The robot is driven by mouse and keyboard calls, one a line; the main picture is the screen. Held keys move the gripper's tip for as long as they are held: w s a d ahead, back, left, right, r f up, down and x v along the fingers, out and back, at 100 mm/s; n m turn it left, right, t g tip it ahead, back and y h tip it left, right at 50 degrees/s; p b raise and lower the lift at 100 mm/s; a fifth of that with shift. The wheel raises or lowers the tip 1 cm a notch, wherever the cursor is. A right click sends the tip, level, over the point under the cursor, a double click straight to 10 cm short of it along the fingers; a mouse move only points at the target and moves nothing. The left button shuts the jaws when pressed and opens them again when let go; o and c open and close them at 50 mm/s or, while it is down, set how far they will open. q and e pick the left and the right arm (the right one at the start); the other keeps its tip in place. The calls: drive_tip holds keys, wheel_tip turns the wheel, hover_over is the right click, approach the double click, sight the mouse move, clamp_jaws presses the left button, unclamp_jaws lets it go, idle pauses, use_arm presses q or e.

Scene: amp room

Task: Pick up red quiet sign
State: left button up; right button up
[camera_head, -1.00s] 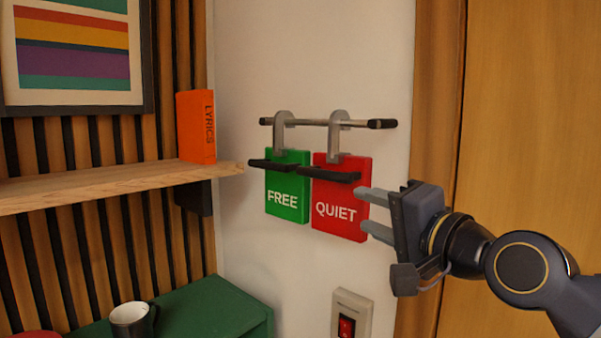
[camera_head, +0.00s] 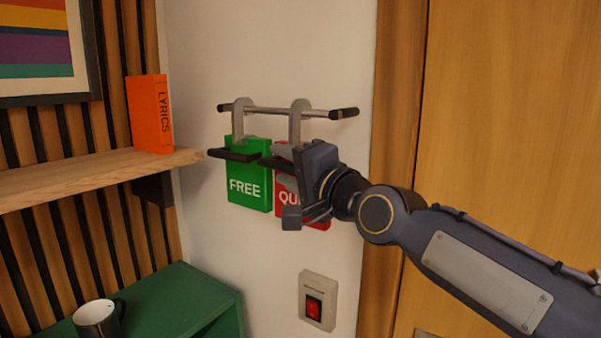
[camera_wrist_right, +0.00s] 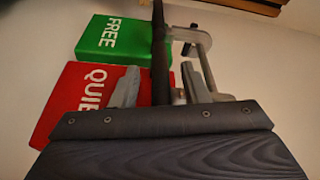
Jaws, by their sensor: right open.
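The red QUIET sign (camera_head: 287,194) hangs by a grey hook from a metal rail (camera_head: 270,111) on the white wall, partly hidden behind my right gripper. It also shows in the right wrist view (camera_wrist_right: 72,98). A dark handle bar (camera_wrist_right: 160,55) sticks out from its hanger. My right gripper (camera_head: 282,165) is open at the sign's front, level with this handle. In the right wrist view its two fingers (camera_wrist_right: 158,84) lie on either side of the dark bar; contact cannot be told. My left gripper is out of view.
A green FREE sign (camera_head: 248,188) with its own dark handle (camera_head: 232,155) hangs close on the left. A wooden shelf (camera_head: 85,178) with an orange LYRICS book (camera_head: 150,114) juts out further left. A red wall switch (camera_head: 315,305) is below; a mug (camera_head: 98,318) stands at lower left.

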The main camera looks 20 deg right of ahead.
drive_tip(key=shift+s, duration=0.15)
drive_tip(key=shift+r, duration=0.1)
clamp_jaws()
